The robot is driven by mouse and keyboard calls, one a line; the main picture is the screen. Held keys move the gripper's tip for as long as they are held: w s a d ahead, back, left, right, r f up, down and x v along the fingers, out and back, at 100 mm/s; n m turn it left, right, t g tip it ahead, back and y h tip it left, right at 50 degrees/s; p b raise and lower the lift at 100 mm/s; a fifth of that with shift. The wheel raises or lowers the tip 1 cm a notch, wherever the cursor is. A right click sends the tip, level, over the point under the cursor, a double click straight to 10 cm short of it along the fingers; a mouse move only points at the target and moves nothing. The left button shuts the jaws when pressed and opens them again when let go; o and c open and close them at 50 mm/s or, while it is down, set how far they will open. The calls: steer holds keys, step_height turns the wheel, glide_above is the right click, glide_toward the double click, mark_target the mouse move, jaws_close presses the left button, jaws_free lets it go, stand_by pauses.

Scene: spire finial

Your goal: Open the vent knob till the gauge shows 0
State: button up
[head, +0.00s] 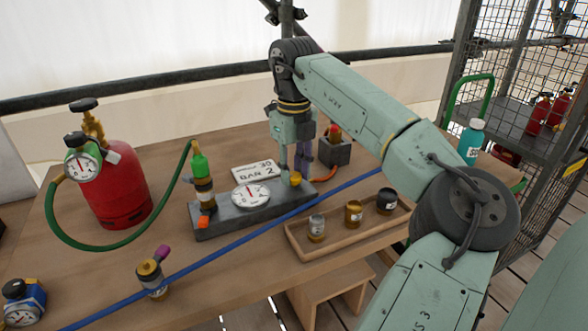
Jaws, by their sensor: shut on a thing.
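A dark grey block (229,228) lies on the wooden workbench with a round white gauge (250,195) on its top. The gauge's needle is too small to read surely. A small brass-yellow knob (295,179) is at the block's right end; I take it for the vent knob. My gripper (295,172) points down over that end, with its fingers on either side of the knob, shut on it. The fingers partly hide the knob, so its turn angle cannot be told. An upright fitting with a green top (200,167) and an orange part (207,221) stand at the block's left end.
A red cylinder (121,190) with its own gauge (82,168) stands left, its green hose running to the fitting. A blue line (240,238) crosses the bench in front. A wooden tray (300,249) holds small jars. A card (254,171) reads "BAR 2".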

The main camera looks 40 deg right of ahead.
steer(key=shift+n, duration=0.3)
steer(key=n+p, duration=0.2)
steer(key=n, duration=0.2)
steer(key=shift+r+n+p, duration=0.1)
steer(key=shift+n+p, duration=0.25)
steer(key=shift+n, duration=0.05)
steer(key=n+p, duration=0.1)
steer(key=n, duration=0.5)
steer(key=shift+n+p, duration=0.3)
steer(key=shift+p, duration=0.1)
steer(key=o, duration=1.2)
steer(key=shift+c, duration=0.2)
